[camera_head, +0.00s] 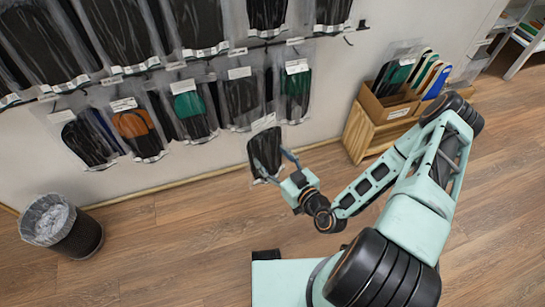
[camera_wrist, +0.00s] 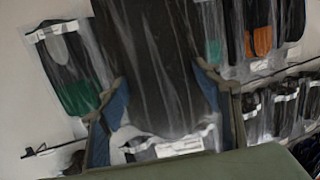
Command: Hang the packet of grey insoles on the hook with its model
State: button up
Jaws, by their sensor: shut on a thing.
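My gripper (camera_head: 276,168) is shut on a clear packet of dark grey or black insoles (camera_head: 264,150) with a white label at its top. It holds the packet in front of the wall, below and near the right part of the lower rack row. In the wrist view the packet (camera_wrist: 155,50) fills the middle between the two fingers of my gripper (camera_wrist: 160,85). A dark packet (camera_head: 240,100) and a packet with green and dark insoles (camera_head: 294,95) hang on the lower row above it. Which hook holds the grey model cannot be told.
More packets hang left on the lower row, one orange-topped (camera_head: 135,127) and one green-topped (camera_head: 190,108). An upper row of dark packets (camera_head: 122,30) hangs above. A wooden crate of insoles (camera_head: 388,108) stands right. A bin (camera_head: 70,232) stands left. The floor (camera_head: 170,240) between is clear.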

jog(key=w+a+b, duration=0.1)
jog(key=w+a, duration=0.1)
jog(key=w, duration=0.5)
jog(key=shift+w, duration=0.25)
jog(key=shift+a, duration=0.1)
dwell(0.5)
